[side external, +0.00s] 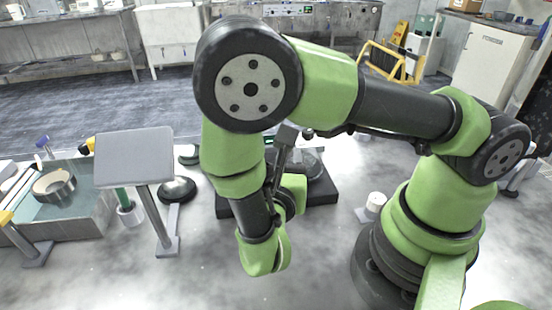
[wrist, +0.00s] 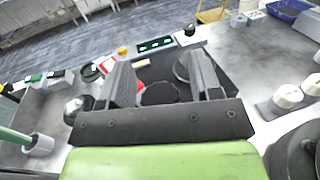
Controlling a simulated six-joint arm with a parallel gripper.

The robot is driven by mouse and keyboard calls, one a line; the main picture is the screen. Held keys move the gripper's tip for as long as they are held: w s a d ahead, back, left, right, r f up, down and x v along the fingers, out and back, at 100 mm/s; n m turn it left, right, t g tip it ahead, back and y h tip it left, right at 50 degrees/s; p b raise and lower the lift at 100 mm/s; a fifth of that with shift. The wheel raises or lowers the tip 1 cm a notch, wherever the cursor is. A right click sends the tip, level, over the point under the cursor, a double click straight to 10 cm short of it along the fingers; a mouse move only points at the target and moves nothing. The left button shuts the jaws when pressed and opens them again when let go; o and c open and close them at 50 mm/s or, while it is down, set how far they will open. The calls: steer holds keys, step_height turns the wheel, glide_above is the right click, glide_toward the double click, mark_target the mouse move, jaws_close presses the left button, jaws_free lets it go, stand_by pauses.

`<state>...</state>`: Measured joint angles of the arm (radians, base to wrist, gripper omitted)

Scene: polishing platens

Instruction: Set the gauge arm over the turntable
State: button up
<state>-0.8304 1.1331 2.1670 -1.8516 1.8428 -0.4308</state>
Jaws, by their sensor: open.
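In the wrist view, a black base (wrist: 232,82) lies beyond my gripper (wrist: 162,78), whose two dark fingers stand apart with nothing gripped. A dark round part (wrist: 160,94) shows between the fingers, with a bit of red (wrist: 138,86) beside the left one. A grey disc, probably the turntable (wrist: 181,69), is partly covered by the right finger. In the side view, the black base (side external: 320,192) and the dark disc on it (side external: 312,166) are partly behind my wrist. I cannot clearly make out the gauge arm, or whether my fingers touch anything.
A box with a black knob (wrist: 190,31) and a green-lit panel (wrist: 155,46) stand behind the base. White cylinders (wrist: 288,95) stand at right. In the side view, a grey plate on a post (side external: 134,158), a cup (side external: 130,214) and a tray (side external: 92,222) stand left. The front bench is clear.

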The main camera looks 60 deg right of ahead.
jaws_close()
steer(key=shift+d+n+t+y, duration=1.45)
steer(key=shift+d+t, duration=0.3)
steer(key=shift+t, duration=0.15)
jaws_free()
steer(key=shift+s, duration=0.1)
steer(key=v, duration=0.7)
steer(key=shift+s+a, duration=0.15)
steer(key=shift+a, duration=0.05)
